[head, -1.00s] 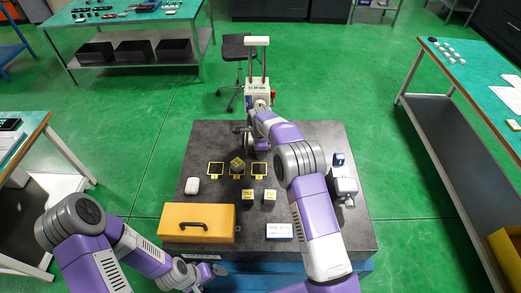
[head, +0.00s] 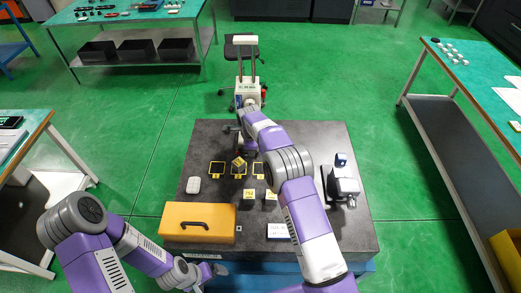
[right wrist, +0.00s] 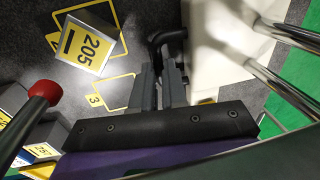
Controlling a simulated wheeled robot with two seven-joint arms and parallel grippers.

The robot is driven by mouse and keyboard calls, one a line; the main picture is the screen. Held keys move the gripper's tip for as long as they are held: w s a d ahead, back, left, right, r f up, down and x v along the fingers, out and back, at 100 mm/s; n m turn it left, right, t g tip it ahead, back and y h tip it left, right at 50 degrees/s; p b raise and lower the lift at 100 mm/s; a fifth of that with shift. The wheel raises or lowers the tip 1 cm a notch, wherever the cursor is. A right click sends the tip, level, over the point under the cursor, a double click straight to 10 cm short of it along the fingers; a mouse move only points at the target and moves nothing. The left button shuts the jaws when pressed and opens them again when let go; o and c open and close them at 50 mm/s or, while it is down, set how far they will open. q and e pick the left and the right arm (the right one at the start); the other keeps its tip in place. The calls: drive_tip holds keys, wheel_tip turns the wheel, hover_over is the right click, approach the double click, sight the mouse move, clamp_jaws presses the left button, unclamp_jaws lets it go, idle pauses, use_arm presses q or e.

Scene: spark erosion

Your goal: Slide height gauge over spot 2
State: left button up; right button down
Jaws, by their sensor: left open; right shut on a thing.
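The height gauge (head: 246,92) is a tall white stand with two grey columns and a white top bar, at the far edge of the dark surface plate. My right gripper (right wrist: 164,82) is shut on its black handle (right wrist: 168,38); in the head view my arm hides the grip. Three yellow-framed spots lie in a row nearer me: left (head: 216,169), middle (head: 238,175) and right (head: 259,168). A block marked 205 (head: 239,162) stands at the middle spot, and shows in the right wrist view (right wrist: 88,42). A frame marked 3 (right wrist: 105,95) lies beside it there. My left gripper (head: 207,272) is open and empty.
A stool (head: 240,45) stands behind the gauge.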

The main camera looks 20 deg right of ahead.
drive_tip(key=shift+w+a, duration=0.1)
drive_tip(key=shift+a, duration=0.15)
drive_tip(key=shift+d, duration=0.1)
drive_tip(key=c, duration=1.2)
unclamp_jaws()
drive_tip(key=shift+d, duration=0.1)
drive_tip(key=shift+o, duration=0.2)
drive_tip(key=shift+r, duration=0.15)
wheel_tip(320, 180, up, 7)
drive_tip(key=s, duration=0.1)
drive_tip(key=shift+s, duration=0.2)
drive_tip(key=shift+r, duration=0.1)
